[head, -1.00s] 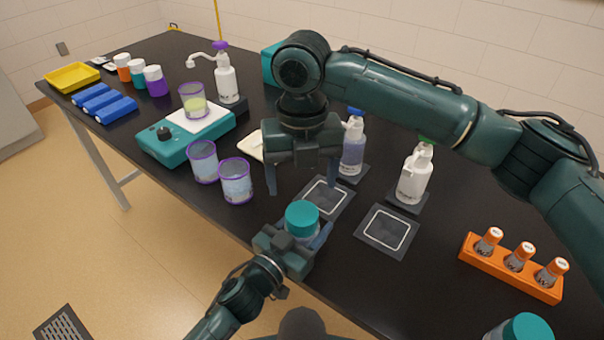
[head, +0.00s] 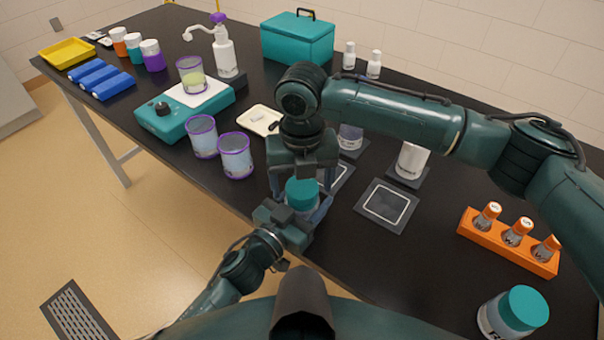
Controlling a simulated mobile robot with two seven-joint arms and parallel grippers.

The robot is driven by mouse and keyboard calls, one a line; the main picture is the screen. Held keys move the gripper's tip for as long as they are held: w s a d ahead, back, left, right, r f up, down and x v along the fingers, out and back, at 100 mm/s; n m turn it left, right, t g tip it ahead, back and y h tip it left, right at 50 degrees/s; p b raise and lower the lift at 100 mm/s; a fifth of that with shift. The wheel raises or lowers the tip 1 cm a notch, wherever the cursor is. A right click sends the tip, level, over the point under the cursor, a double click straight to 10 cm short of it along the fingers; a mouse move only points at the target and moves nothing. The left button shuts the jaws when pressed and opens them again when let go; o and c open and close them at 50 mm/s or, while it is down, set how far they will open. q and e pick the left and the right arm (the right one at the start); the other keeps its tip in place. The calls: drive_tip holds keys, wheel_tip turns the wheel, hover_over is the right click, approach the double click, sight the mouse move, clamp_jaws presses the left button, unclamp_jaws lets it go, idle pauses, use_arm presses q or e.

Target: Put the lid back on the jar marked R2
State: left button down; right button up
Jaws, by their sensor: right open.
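A jar with a teal lid (head: 302,194) on top is in my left gripper (head: 298,222), whose fingers close around the jar body near the table's front edge. The grippers hide most of this jar and its label. My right gripper (head: 303,186) points down from above, its open fingers on either side of the teal lid; I cannot tell whether they touch it. A second jar (head: 492,320) with a teal lid (head: 524,307) stands at the lower right. Its label is partly visible but not clearly readable.
An orange rack (head: 508,250) with several small vials is at the right. A framed dark pad (head: 388,205) is empty. Two purple-rimmed cups (head: 236,160) stand left of the grippers.

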drive_tip(key=shift+c, duration=0.4)
drive_tip(key=c, duration=1)
drive_tip(key=m, duration=0.4)
drive_tip(key=shift+m, duration=0.4)
drive_tip(key=m, duration=0.4)
drive_tip(key=shift+m, duration=0.4)
drive_tip(key=shift+c, duration=0.2)
drive_tip(key=m, duration=0.4)
drive_tip(key=shift+f, duration=0.1)
drive_tip(key=m, duration=0.6)
